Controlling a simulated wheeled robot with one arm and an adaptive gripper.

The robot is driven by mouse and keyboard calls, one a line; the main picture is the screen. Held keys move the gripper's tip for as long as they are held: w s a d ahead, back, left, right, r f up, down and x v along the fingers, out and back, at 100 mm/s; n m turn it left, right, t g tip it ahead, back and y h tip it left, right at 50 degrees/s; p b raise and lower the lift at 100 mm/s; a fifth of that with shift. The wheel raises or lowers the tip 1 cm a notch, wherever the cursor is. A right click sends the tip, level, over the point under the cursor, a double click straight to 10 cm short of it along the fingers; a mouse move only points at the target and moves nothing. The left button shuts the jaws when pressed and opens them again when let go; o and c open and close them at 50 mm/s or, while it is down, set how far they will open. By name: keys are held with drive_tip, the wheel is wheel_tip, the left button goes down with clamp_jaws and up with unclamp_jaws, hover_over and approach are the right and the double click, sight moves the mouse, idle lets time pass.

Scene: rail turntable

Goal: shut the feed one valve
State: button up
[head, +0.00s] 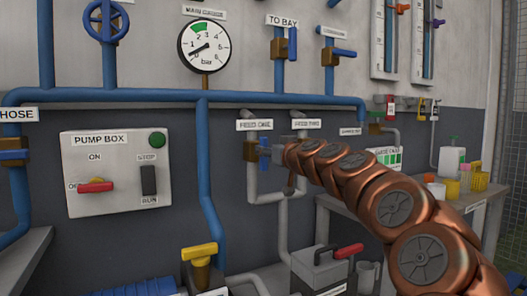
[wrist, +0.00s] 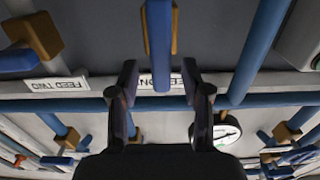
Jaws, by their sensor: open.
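The feed one valve has a brass body (head: 250,151) under the "FEED ONE" label (head: 254,125), partly covered by my gripper in the head view. Its blue lever (head: 264,150) stands upright, in line with the pipe. In the wrist view, which is upside down, the lever (wrist: 159,45) lies between my finger tips, with a brass strip behind it. My gripper (head: 278,153) is at the lever; in the wrist view my gripper (wrist: 160,90) is open, one finger on each side, with gaps visible. The label behind is partly hidden.
In the wrist view the feed two valve (wrist: 38,35) is close by on the left, its lever lying crosswise. A blue pipe (wrist: 257,50) runs on the right. The head view shows the pump box (head: 115,172), gauge (head: 204,46) and a side table (head: 345,207) below my arm.

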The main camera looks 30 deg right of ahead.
sight(264, 171)
drive_tip(key=shift+w+d, duration=0.1)
drive_tip(key=shift+w, duration=1.55)
clamp_jaws()
